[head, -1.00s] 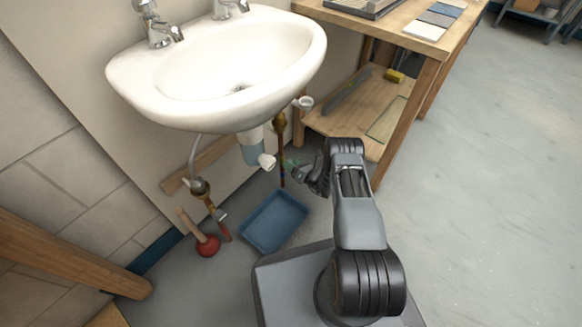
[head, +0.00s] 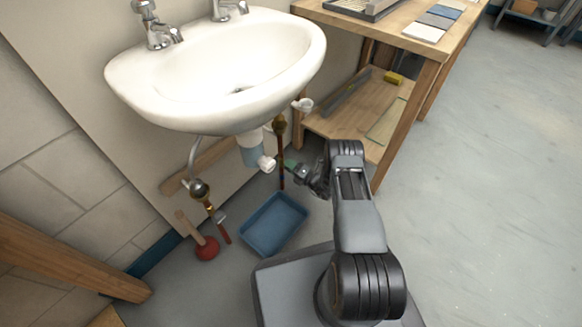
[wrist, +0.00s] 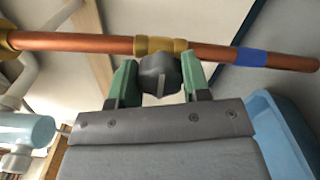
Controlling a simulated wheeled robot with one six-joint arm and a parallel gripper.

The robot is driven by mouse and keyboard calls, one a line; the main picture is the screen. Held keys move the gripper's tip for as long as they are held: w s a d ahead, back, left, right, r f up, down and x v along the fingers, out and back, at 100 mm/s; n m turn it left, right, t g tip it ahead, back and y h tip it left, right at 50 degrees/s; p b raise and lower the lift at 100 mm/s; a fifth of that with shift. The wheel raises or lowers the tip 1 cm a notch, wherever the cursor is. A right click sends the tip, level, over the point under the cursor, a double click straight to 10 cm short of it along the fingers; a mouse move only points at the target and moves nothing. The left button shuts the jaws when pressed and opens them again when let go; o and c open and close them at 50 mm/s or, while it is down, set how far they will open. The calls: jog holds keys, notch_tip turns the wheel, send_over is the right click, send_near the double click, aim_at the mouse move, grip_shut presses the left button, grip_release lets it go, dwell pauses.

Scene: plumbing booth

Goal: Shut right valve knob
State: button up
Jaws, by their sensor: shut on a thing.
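The right valve knob (wrist: 159,76) is dark and round with a pale line on its face, which runs across the pipe's direction. It sits on a brass valve body (wrist: 160,45) on a copper pipe (wrist: 70,42). My gripper (wrist: 158,82) has its green fingertips on both sides of the knob and is shut on it. In the head view my gripper (head: 289,165) is beside the right-hand pipe (head: 282,181) under the sink (head: 220,70). The knob itself is too small to make out there.
A white-and-blue drain trap (head: 252,150) hangs just left of my gripper. A blue tray (head: 272,224) lies on the floor below, with a red plunger (head: 207,248) to its left. A wooden workbench (head: 428,75) stands to the right. Open floor lies farther right.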

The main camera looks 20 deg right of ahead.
dwell(0.4)
jog(key=o, duration=0.9)
jog(key=p+v, duration=0.4)
jog(key=v, duration=0.9)
jog(key=shift+s+d, duration=0.2)
jog(key=shift+s, duration=0.15)
